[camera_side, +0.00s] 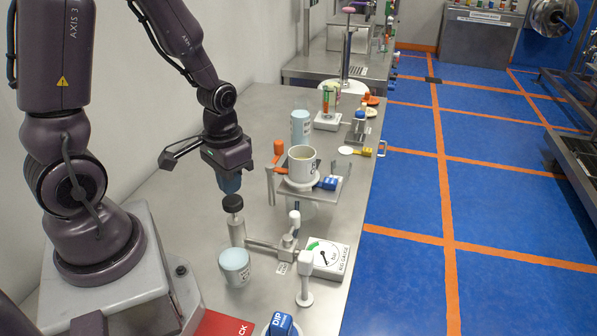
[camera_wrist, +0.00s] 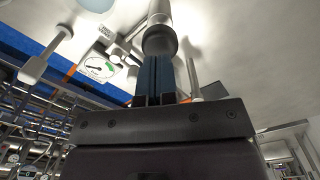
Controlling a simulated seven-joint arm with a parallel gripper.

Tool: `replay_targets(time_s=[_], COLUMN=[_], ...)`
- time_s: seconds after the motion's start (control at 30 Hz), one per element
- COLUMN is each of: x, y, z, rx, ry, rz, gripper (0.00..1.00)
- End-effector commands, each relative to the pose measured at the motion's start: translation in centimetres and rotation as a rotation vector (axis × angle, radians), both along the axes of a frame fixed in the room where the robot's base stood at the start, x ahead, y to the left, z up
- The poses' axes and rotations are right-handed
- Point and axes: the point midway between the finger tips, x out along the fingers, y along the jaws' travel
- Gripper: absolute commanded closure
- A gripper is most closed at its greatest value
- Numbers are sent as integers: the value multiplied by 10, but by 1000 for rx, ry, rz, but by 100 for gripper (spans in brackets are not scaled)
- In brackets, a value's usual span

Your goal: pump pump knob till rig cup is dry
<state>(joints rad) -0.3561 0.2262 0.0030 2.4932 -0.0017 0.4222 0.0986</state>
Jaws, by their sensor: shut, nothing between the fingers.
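The pump knob (camera_side: 233,203) is a dark round cap on a pale upright cylinder, left of the rig. My gripper (camera_side: 230,184) is shut and empty, pointing down just above the knob; I cannot tell whether they touch. In the wrist view the shut blue fingers (camera_wrist: 154,82) point at the dark knob (camera_wrist: 159,40). The rig cup (camera_side: 303,163) is a white cup with pale yellowish contents, on a small raised metal stand (camera_side: 332,193). A dial marked rig gauge (camera_side: 327,257) shows a green band; it also appears in the wrist view (camera_wrist: 98,68).
A light blue cup (camera_side: 235,266) stands in front of the pump. A white post (camera_side: 305,280) and a blue tag marked DIP (camera_side: 281,325) are near the front edge. An orange-handled tool (camera_side: 278,152) and blue canister (camera_side: 300,127) stand behind.

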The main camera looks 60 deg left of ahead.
Motion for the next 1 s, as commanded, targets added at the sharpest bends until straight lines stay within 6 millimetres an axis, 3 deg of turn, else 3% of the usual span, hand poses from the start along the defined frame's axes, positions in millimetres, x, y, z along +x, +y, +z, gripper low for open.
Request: replay_targets(time_s=[1.0], x=[0], y=[0], z=[-49], rx=[0], ry=[0], rz=[0], gripper=[100])
